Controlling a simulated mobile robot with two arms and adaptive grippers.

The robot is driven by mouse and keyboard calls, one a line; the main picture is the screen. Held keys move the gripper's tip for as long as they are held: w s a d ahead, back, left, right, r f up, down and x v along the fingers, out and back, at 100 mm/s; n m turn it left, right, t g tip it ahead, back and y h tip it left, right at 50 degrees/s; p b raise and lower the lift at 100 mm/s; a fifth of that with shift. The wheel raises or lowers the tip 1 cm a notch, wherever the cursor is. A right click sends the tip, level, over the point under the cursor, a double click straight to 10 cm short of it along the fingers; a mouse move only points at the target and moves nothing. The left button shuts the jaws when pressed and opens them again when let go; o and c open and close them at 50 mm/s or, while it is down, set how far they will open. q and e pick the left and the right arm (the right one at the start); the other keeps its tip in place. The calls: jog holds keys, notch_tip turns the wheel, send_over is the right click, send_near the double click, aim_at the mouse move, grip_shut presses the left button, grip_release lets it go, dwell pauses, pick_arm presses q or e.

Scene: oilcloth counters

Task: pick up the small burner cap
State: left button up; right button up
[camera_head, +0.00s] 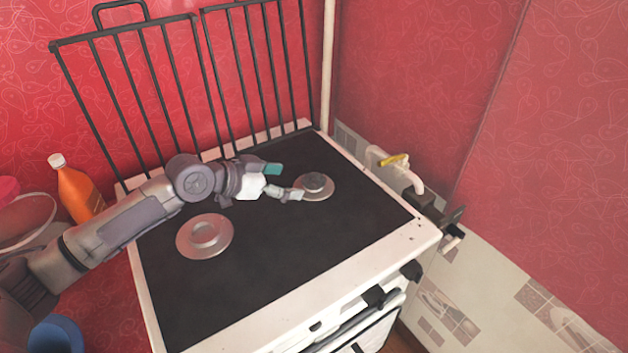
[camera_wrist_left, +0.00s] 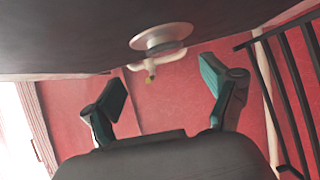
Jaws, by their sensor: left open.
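The small burner cap (camera_head: 316,181) is a grey disc on the smaller round metal burner (camera_head: 318,195), toward the right back of the black stove top. My left gripper (camera_head: 284,181) is just left of this burner, with its fingers pointing at it. In the left wrist view, the gripper (camera_wrist_left: 160,78) is open, with teal pads spread apart and nothing between them. The burner (camera_wrist_left: 160,37) shows upside down beyond the fingertips, roughly between them. The cap is hard to tell from the burner there. My right gripper is not in view.
A larger burner (camera_head: 204,236) sits at the left front of the stove top (camera_head: 270,270). A black rack (camera_head: 205,70) stands upright behind. An orange bottle (camera_head: 78,192) is at left. A pipe with a yellow handle (camera_head: 394,160) runs right of the stove. The front stove top is clear.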

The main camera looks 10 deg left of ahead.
aim_at(314, 178)
pick_arm(q)
jog(key=x, duration=0.7)
jog(key=shift+w+a+p, duration=0.2)
jog(key=shift+w+p, duration=0.2)
jog(key=c, duration=1.1)
jog(key=shift+o, duration=0.2)
jog(key=shift+r, duration=0.1)
jog(key=shift+r, duration=0.1)
